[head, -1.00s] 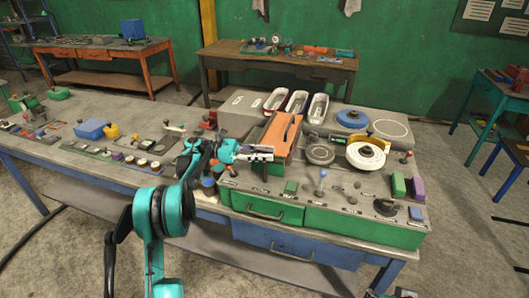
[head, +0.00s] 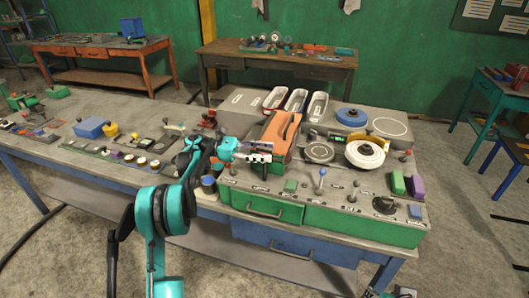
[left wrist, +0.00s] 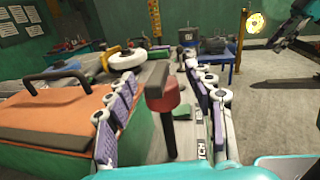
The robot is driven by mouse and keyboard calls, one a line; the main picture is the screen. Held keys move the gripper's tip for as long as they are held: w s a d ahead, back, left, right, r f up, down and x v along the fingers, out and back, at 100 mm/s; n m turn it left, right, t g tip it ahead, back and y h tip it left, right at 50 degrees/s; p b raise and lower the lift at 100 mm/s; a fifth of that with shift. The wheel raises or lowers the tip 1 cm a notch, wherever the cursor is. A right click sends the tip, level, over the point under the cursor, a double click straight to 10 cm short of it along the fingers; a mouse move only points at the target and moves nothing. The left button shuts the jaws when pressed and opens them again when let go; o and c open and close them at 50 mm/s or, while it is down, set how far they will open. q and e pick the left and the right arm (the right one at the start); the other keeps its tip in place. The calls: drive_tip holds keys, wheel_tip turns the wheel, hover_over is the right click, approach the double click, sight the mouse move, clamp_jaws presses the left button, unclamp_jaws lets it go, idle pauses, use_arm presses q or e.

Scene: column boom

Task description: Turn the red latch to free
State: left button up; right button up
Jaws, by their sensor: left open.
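The red latch (left wrist: 168,97) shows in the left wrist view as a red round body with a grey-brown bar across its top and a dark stem below. My left gripper (left wrist: 160,98) is open, with one finger on each side of the latch. I cannot tell whether either finger touches it. In the head view my left gripper (head: 262,152) is over the bench panel beside the orange-topped box, and it hides most of the latch. Part of my right arm's end (left wrist: 287,38) shows at the upper right of the wrist view; its fingers are unclear.
The orange-topped box (head: 283,133) with a dark handle stands close behind the left gripper. A white wheel (head: 366,154) stands farther right.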

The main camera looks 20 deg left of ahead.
use_arm(q)
drive_tip(key=a, duration=0.4)
drive_tip(key=s+a, duration=0.1)
drive_tip(key=a, duration=0.6)
drive_tip(key=shift+s+a, duration=0.4)
